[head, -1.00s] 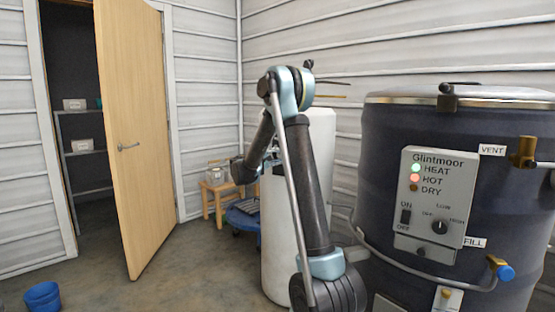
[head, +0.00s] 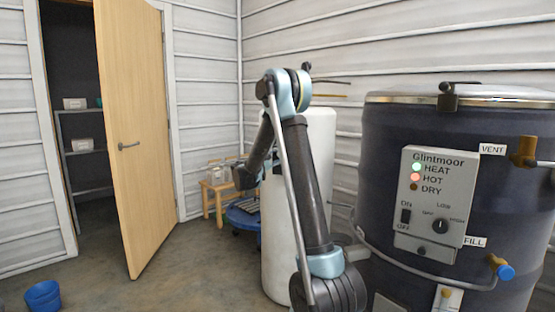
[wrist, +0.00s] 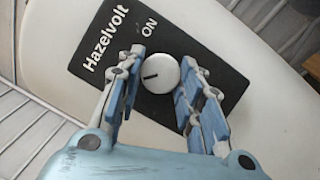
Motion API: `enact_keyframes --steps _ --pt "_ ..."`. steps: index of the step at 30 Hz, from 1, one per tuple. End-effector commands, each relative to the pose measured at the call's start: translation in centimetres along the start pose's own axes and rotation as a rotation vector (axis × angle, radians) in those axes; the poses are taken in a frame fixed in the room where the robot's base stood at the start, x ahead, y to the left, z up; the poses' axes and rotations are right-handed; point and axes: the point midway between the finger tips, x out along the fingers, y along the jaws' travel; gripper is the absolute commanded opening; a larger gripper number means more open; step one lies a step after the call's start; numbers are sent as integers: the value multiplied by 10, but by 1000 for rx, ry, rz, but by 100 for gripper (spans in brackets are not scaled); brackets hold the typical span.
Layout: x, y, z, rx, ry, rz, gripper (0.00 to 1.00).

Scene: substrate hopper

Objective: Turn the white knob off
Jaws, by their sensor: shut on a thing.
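The white knob (wrist: 160,73) is round, with a dark pointer line running toward the left in the wrist view. It sits on a black plate (wrist: 205,62) lettered "Hazelvolt", with "ON" printed above the knob. My gripper (wrist: 160,88) has its blue-padded fingers on either side of the knob and is shut on it. Any other marking near the knob is hidden or out of view. In the head view my arm stands in front of a white cylinder, and the knob and fingertips do not show.
A dark Glintmoor drum (head: 385,180) with valves and a control panel (head: 432,236) stands at the right. The white cylinder (head: 280,255) stands beside my arm. A wooden stool (head: 212,205), an open door (head: 135,130) and a blue bucket (head: 43,297) are left. Floor before the door is clear.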

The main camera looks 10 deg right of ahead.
Motion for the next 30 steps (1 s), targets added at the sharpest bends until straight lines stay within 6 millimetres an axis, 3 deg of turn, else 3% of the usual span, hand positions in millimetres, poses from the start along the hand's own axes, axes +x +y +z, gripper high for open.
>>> enact_keyframes --steps 1,3,4,17,30 --pt "-1 -2 0 2 1 -5 36" --pt "0 -2 0 2 1 -6 52" --pt "0 -2 0 2 1 -5 54" --pt "-6 -1 0 2 0 -2 54" --pt "-82 -1 -1 2 3 -2 54"
